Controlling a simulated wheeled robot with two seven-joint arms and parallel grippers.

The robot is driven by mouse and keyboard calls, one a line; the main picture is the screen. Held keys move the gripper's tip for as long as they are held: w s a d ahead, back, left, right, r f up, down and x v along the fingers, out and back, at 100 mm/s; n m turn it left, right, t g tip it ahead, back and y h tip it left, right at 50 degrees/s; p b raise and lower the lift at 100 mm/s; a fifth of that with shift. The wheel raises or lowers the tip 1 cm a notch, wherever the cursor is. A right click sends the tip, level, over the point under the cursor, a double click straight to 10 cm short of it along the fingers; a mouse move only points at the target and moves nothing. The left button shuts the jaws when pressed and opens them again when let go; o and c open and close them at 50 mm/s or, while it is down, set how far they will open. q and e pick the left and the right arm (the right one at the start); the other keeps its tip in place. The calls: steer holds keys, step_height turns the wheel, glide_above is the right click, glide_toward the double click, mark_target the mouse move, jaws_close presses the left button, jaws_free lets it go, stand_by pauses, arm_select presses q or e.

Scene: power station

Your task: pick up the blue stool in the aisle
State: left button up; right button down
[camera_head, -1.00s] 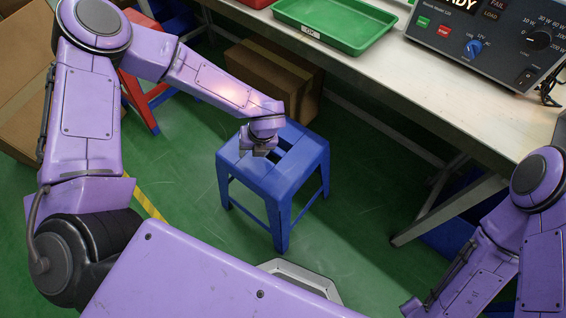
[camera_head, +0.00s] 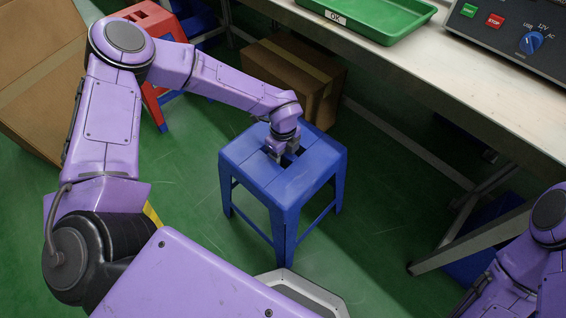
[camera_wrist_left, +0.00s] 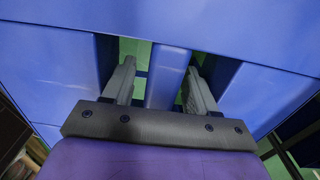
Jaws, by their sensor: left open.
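The blue stool (camera_head: 316,170) stands upright on the green floor in the head view. Its seat has slots with a bar between them. My left gripper (camera_head: 280,155) points down at the middle of the seat. In the left wrist view the open left gripper (camera_wrist_left: 160,72) has one finger at the slot on each side of the blue stool's central bar (camera_wrist_left: 167,78). The bar lies between the fingers, with gaps visible beside it. The fingertips' depth is hard to tell. My right gripper is out of view; only part of that arm shows at the lower right.
A workbench (camera_head: 430,85) with a green tray (camera_head: 375,22) and a control box (camera_head: 520,40) runs along the right. A cardboard box (camera_head: 290,80) stands behind the stool. A red stool (camera_head: 150,100) is at the back left.

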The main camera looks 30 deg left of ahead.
arm_select(q)
steer(key=shift+r, duration=0.1)
steer(key=shift+c, duration=0.3)
jaws_close()
stand_by(1.0)
